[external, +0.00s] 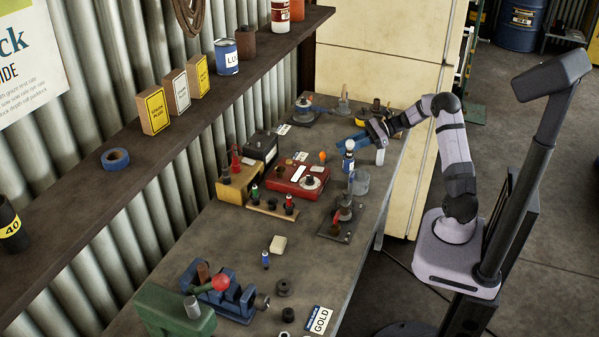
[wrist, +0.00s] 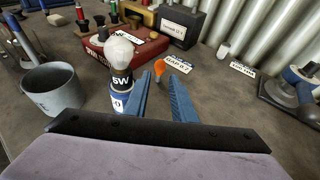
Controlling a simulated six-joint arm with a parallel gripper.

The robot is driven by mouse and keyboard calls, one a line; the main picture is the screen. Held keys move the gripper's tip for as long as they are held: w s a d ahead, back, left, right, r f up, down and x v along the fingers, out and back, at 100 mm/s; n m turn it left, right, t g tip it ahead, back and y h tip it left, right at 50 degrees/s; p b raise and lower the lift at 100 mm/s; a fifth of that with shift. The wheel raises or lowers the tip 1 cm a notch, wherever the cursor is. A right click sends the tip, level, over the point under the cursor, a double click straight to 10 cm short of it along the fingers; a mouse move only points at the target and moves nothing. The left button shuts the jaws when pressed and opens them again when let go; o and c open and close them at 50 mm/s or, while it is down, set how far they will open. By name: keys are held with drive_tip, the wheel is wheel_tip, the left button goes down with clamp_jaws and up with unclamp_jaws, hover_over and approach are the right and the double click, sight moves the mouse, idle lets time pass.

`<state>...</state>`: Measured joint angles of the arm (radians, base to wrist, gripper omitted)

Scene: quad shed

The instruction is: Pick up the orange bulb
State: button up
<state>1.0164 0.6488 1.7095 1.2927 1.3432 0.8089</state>
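The orange bulb (wrist: 159,67) is small and sits beyond my fingertips in the wrist view, near a small white label card. It shows as a small orange spot in the external view (external: 322,156), by the red box. My gripper (wrist: 162,78) has its two blue fingers apart with nothing between them. In the external view my gripper (external: 352,141) is over the far part of the bench, to the right of the orange bulb and apart from it.
A white bulb marked 5W (wrist: 120,52) stands on a blue-and-white base close beside my left finger. A grey cup (wrist: 52,90) is farther left. The red box (wrist: 125,45) and black box (wrist: 175,22) stand behind. A blue-handled device (wrist: 297,85) is at right.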

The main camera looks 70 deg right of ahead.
sight(323, 158)
drive_tip(key=shift+w+a+f, duration=0.1)
drive_tip(key=shift+w+a, duration=0.3)
drive_tip(key=shift+w, duration=0.1)
drive_tip(key=shift+p+x, duration=1.2)
drive_tip(key=shift+x, duration=1.85)
drive_tip(key=shift+d, duration=0.1)
drive_tip(key=c, duration=0.5)
